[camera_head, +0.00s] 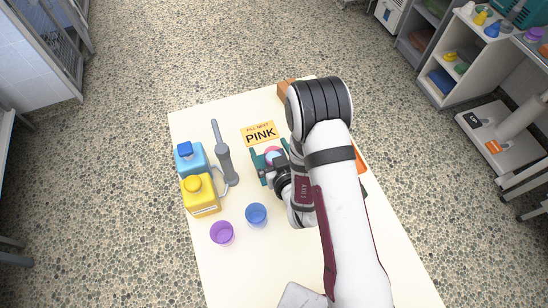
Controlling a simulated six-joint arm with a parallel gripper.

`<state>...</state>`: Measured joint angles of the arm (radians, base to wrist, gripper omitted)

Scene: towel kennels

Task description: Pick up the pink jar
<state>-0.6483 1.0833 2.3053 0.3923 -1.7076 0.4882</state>
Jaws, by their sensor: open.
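The pink jar (272,152) shows as a small pink patch between the teal fingers of my gripper (270,160), near the middle of the cream table. Most of the jar is hidden by the gripper. My gripper is open, with a finger on either side of the jar. I cannot tell whether the fingers touch it.
The table (265,275) also holds a yellow "PINK" sign (260,133), a grey handheld tool (224,155), a blue jug (190,159), a yellow jug (201,197), a purple cup (222,234) and a blue cup (256,215). An orange-brown block (285,92) is partly hidden behind my arm.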

